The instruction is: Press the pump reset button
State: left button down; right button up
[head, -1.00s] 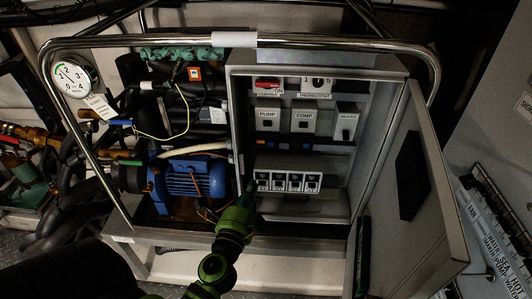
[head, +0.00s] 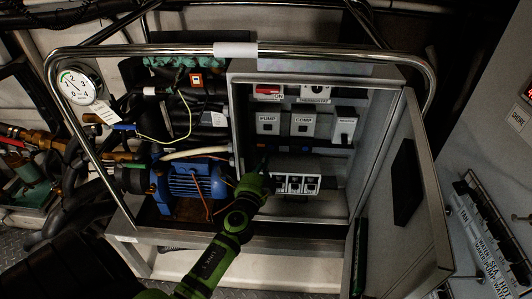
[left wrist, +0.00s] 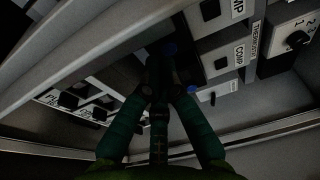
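The open grey control box (head: 240,105) has PUMP (head: 268,123) and COMP (head: 303,123) switches. A strip with small blue buttons runs below them. One blue button (head: 305,148) is under COMP in the head view. I cannot tell whether the tips touch the button. My right gripper is not in view.
A row of white-faced modules (head: 296,183) sits low in the box, close to my left gripper. The box door (head: 405,215) stands open on the right. A chrome rail (head: 330,50) arches over the frame. A blue motor (head: 190,185) is on the left.

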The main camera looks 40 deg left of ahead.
aim_at(271, 146)
pick_arm(q)
jog(key=shift+x, duration=1.4)
jog(key=shift+a, duration=0.1)
